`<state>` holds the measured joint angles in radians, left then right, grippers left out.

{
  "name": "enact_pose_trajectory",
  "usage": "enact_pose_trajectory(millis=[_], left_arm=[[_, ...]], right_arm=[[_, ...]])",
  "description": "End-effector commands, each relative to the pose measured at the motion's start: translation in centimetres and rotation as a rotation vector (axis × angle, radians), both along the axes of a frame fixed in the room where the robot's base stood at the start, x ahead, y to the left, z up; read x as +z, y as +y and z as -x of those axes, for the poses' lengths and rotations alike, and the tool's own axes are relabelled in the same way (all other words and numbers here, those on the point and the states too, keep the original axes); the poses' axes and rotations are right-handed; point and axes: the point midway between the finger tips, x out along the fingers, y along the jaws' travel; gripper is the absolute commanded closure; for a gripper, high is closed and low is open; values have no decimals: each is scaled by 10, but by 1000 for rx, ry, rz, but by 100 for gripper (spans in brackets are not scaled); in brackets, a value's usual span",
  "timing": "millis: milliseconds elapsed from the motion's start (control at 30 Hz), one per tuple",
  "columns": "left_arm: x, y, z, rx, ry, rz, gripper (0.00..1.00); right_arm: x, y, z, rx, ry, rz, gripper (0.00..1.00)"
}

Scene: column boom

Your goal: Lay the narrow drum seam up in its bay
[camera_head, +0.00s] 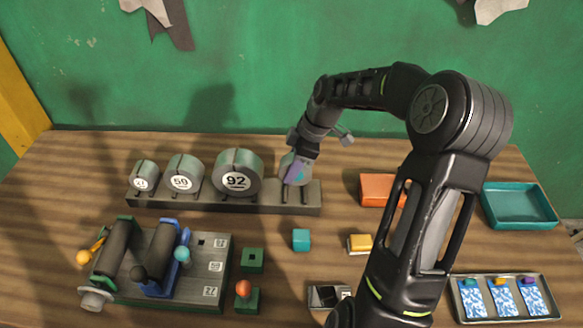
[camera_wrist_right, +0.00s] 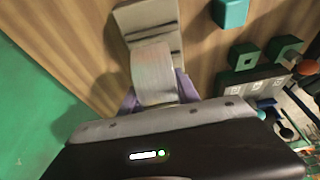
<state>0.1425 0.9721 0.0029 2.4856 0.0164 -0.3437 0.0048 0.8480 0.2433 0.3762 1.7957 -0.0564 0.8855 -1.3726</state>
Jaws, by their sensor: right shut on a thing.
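A long grey rack (camera_head: 225,203) stands along the back of the table. Three grey drums lie in it: a small one (camera_head: 144,172) at the left, a middle one labelled 59 (camera_head: 182,172), and a large one labelled 92 (camera_head: 238,173). Dark seam lines show near their tops. My right gripper (camera_head: 297,171), with purple fingers, is shut on a grey drum (camera_wrist_right: 155,72) over the rack's right end. The fingers and arm partly hide this drum, and its seam cannot be made out. I cannot tell whether it touches the rack. My left gripper is not in view.
A fixture with dark rollers and numbered plate (camera_head: 213,262) stands front left. Green blocks (camera_head: 253,260), a teal cube (camera_head: 301,240) and a yellow block (camera_head: 360,243) lie mid-table. An orange tray (camera_head: 377,190), teal tray (camera_head: 520,204) and card tray (camera_head: 500,299) are at right.

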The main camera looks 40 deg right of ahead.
Motion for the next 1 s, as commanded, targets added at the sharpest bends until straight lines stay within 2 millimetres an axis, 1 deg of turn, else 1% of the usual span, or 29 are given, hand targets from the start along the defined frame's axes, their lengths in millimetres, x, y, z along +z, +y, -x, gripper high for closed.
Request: enact_pose_trajectory(millis=[267, 733, 1000], left_arm=[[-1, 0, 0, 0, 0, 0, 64], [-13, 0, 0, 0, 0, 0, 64], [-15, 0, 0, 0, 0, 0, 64]], right_arm=[[-1, 0, 0, 0, -1, 1, 100], [-16, 0, 0, 0, -1, 1, 100], [-18, 0, 0, 0, -1, 1, 100]])
